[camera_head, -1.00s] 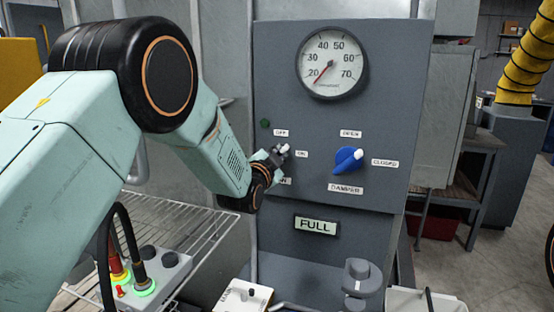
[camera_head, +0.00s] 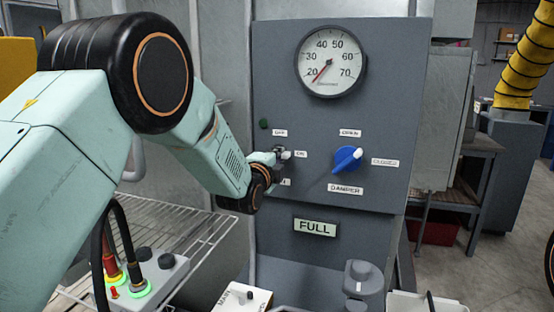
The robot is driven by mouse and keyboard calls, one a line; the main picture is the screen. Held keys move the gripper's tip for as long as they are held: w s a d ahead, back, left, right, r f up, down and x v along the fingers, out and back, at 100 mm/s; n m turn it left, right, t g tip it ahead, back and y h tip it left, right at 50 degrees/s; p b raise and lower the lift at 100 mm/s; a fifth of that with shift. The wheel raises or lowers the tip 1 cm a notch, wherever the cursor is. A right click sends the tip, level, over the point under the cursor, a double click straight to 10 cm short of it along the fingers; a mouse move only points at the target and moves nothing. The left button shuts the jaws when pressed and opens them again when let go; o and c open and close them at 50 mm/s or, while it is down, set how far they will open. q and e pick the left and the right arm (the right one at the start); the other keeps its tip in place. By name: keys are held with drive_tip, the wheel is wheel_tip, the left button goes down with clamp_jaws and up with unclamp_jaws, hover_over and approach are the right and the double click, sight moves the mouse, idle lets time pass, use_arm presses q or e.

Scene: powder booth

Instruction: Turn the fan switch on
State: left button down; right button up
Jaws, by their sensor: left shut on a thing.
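The fan switch (camera_head: 287,155) is on the grey control panel (camera_head: 400,100), left of the blue damper knob (camera_head: 347,159). An OFF label is above it and an ON label to its right; the label below is partly covered. Its white tip points right, toward ON. My left gripper (camera_head: 280,157) comes in from the left and is shut on the switch. The gripper hides most of the switch body. A small dark green lamp (camera_head: 264,124) sits above left of it and looks unlit. My right gripper is not in view.
A round gauge (camera_head: 332,61) is at the panel's top, needle near 20. A FULL sign (camera_head: 315,227) is below. A wire rack (camera_head: 200,222) and a grey box with lit green rings (camera_head: 155,280) are at lower left. A white switch box (camera_head: 243,297) stands at the bottom.

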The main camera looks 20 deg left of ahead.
use_arm(q)
drive_tip(key=shift+f, duration=0.1)
idle(0.5)
drive_tip(key=c, duration=1.4)
unclamp_jaws()
drive_tip(key=shift+d, duration=0.1)
drive_tip(key=s, duration=1.2)
drive_tip(key=shift+a, duration=0.25)
